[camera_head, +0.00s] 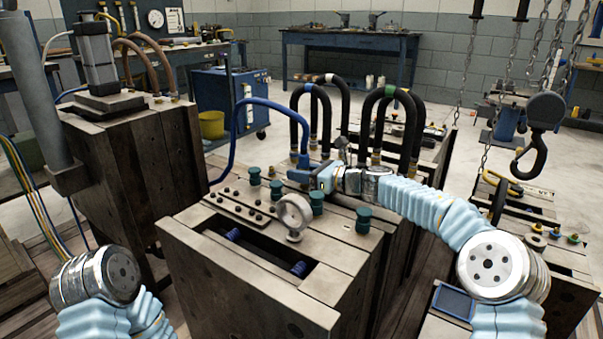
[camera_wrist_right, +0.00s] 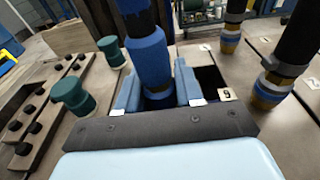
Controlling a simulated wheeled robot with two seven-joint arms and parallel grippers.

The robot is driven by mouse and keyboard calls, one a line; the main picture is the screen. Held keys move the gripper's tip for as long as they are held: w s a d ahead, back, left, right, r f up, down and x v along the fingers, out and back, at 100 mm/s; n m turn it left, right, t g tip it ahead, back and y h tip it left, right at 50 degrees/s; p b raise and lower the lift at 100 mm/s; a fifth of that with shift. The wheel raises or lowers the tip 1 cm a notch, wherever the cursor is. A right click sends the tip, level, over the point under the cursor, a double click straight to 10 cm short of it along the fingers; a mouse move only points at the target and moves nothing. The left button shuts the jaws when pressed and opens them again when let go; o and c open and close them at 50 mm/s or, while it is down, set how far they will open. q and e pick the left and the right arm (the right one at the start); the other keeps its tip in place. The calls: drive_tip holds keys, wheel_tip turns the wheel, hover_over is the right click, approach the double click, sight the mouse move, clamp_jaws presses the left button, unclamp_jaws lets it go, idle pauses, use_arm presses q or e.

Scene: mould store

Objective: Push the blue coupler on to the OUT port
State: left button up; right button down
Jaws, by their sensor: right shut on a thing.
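The blue coupler (camera_head: 304,159) hangs upright at the end of a blue hose (camera_head: 235,130) over the top of the wooden-looking mould block (camera_head: 270,290). In the right wrist view the coupler (camera_wrist_right: 150,62) stands between the two blue fingers of my right gripper (camera_wrist_right: 157,92), which is shut on it. In the head view my right gripper (camera_head: 305,174) reaches in from the right at the block's back edge. Below the coupler a dark opening shows, partly hidden by the fingers. I cannot read an OUT mark or tell whether coupler and port touch. My left gripper is out of view.
Black looped hoses (camera_head: 418,130) rise behind and right of the gripper. A hook (camera_head: 543,125) on chains hangs at the right. A numbered tag (camera_wrist_right: 227,94) lies beside the fingers.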

drive_tip(key=shift+f+b, duration=0.4)
drive_tip(key=shift+b, duration=0.05)
idle(0.4)
